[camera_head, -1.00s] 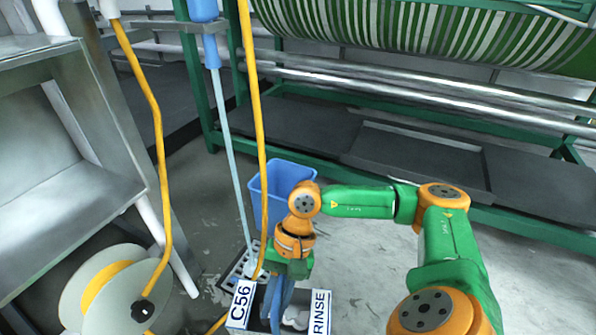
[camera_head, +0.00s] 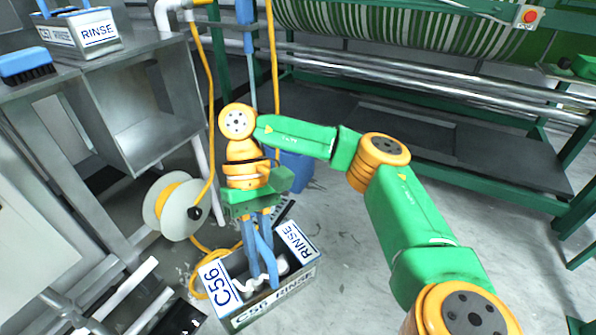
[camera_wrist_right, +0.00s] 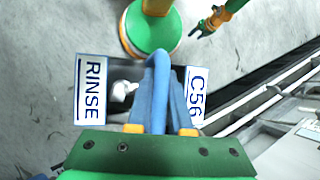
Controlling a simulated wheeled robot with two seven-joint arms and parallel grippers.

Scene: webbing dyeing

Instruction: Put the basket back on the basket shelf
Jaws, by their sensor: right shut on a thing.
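The basket (camera_head: 272,309) is a grey box with white end plates lettered C56 and RINSE and a blue handle. It hangs at the lower middle of the head view, seemingly above the floor. White pieces lie in it. My right gripper (camera_head: 256,213) points down and is shut on the blue handle, which also shows between its fingers in the right wrist view (camera_wrist_right: 160,92). A metal shelf unit (camera_head: 150,75) stands at the left, with a similar C57 RINSE basket (camera_head: 75,33) on top. A small dark-fingered gripper (camera_wrist_right: 201,32), seemingly my left one, shows at the wrist view's top.
A blue brush (camera_head: 27,62) lies on the shelf top. A hose reel (camera_head: 176,207) with a yellow hose is on the floor behind the basket. A blue bin (camera_head: 297,170) and a green-framed machine (camera_head: 440,120) stand beyond. Floor at the right is clear.

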